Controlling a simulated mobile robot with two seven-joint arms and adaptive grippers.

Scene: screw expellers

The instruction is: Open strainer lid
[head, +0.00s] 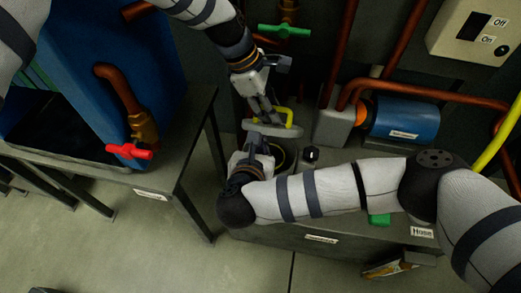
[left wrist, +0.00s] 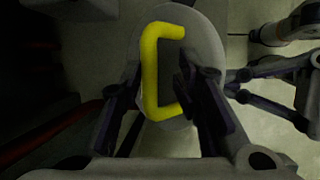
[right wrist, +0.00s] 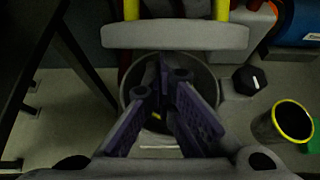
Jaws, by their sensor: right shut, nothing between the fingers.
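The strainer lid (head: 272,131) is a grey disc with a yellow handle (left wrist: 150,70). It is raised clear of the strainer (right wrist: 206,82); the right wrist view shows it nearly edge-on above the round opening. My left gripper (head: 268,112) is shut on the handle, one finger outside the bar and one inside the loop; the contact is dark in the left wrist view. My right gripper (right wrist: 163,75) is shut and empty, its fingertips over the open strainer and below the lid in that picture. My right gripper hides part of the opening.
A black knob (head: 311,154) stands right of the strainer. A black cup with a yellow rim (right wrist: 283,124) shows farther right. A blue motor (head: 403,120) and copper pipes lie behind. A blue machine with a red valve handle (head: 129,151) stands left.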

